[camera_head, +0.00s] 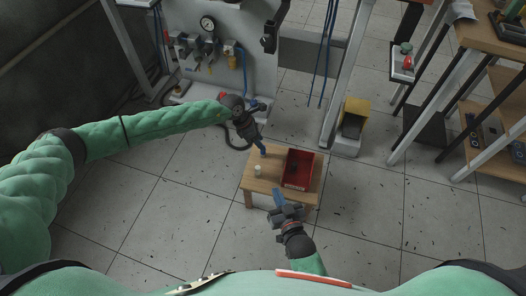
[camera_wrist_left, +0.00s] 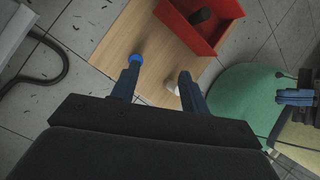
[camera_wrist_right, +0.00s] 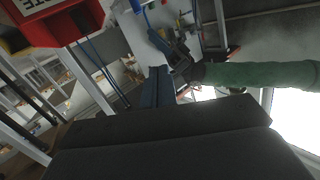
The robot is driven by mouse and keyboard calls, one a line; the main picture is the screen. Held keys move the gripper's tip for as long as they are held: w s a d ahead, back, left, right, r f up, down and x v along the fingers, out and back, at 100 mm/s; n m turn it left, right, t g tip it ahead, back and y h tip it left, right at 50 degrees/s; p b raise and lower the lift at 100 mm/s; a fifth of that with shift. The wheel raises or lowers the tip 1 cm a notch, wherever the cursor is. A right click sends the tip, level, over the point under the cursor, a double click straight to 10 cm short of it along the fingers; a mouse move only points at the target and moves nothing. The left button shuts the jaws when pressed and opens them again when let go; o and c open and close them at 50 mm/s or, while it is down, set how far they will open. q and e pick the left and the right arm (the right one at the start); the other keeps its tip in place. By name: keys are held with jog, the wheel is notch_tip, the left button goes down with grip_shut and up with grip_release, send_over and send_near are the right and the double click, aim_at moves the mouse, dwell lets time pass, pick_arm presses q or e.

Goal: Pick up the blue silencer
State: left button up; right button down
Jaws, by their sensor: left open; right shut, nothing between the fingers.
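The blue silencer (camera_wrist_left: 135,58) is a small round blue piece on the wooden table top, at the tip of my left gripper's left finger in the left wrist view. In the head view I cannot make it out behind that gripper. My left gripper (camera_wrist_left: 160,72) is open and points down over the table; it also shows in the head view (camera_head: 262,152). The silencer is near one finger, not clearly between both; contact cannot be told. My right gripper (camera_head: 278,193) is shut and empty in front of the table; its closed fingers show in the right wrist view (camera_wrist_right: 157,85).
The small wooden table (camera_head: 262,185) carries a red bin (camera_head: 299,180) with a dark piece inside, and a white cylinder (camera_head: 257,170) partly behind the left gripper's right finger. A grey panel with gauge (camera_head: 207,23) stands behind. A yellow-black pedal box (camera_head: 354,112) stands right.

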pick_arm(q)
jog(key=f+m, duration=0.1)
jog(key=f, duration=0.1)
jog(key=w+f+m, duration=0.1)
jog(key=f, duration=0.2)
jog(key=w+f+m, duration=0.1)
jog(key=f, duration=0.1)
jog(key=shift+w+d+f+t+y+b, duration=0.2)
jog(key=shift+t+y+b, duration=0.15)
jog(key=shift+t+y, duration=0.05)
jog(key=shift+d+f, duration=0.15)
jog(key=shift+f, duration=0.35)
grip_shut()
pick_arm(e)
jog(key=shift+t, duration=0.3)
jog(key=r, duration=0.1)
jog(key=w+r, duration=0.1)
jog(key=r, duration=0.1)
jog(key=w+r, duration=0.1)
jog(key=shift+a+r, duration=0.2)
jog(key=shift+a, duration=0.05)
